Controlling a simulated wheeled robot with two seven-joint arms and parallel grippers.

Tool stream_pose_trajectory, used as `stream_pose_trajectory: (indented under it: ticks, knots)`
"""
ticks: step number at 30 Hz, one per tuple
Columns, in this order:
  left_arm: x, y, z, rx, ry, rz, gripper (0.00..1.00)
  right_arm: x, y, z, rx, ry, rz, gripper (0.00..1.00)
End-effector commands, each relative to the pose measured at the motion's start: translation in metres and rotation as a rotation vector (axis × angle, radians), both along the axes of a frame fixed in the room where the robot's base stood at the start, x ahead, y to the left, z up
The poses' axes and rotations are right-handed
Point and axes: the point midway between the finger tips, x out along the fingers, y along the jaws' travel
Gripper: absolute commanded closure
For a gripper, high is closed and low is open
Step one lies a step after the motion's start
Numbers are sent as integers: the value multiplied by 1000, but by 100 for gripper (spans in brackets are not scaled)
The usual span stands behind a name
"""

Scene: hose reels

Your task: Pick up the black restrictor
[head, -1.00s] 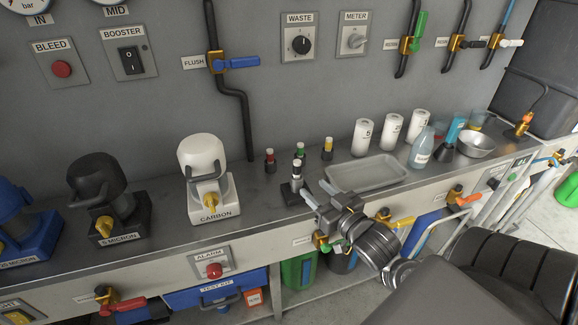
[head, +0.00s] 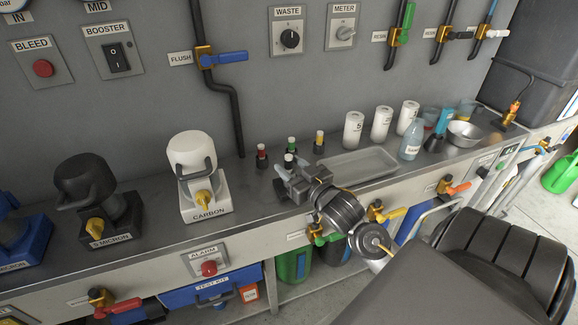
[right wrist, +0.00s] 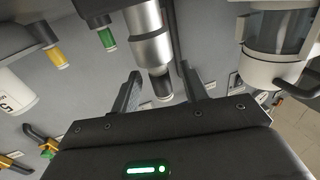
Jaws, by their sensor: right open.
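The black restrictor (head: 289,160) stands upright on the counter, in front of the red, green and yellow ones. In the head view my right gripper (head: 287,178) partly hides it. In the right wrist view the restrictor (right wrist: 162,87) shows as a black end below a silver body, between my open fingers (right wrist: 161,88). Gaps show on both sides, and I see no clear contact. My left gripper is not in view.
Red (head: 261,156), green (head: 292,145) and yellow (head: 319,142) restrictors stand close behind. A grey tray (head: 388,158) lies to the right, with white cartridges (head: 353,130) behind it. The white carbon filter housing (head: 200,190) stands left. Counter between it and the restrictors is bare.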

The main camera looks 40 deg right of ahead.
Motion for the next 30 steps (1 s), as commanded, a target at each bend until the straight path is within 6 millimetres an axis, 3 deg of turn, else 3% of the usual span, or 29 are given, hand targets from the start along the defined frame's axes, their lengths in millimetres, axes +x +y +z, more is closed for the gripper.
stream_pose_trajectory:
  ticks: [6,14,25,30]
  knots:
    - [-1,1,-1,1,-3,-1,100,27,-2,-1,-1,-1,1,55]
    - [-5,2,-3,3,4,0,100,30,-2,-1,-1,1,1,55]
    - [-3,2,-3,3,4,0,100,30,-2,-1,0,0,1,100]
    - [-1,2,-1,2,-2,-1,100,30,-2,-1,0,0,1,100]
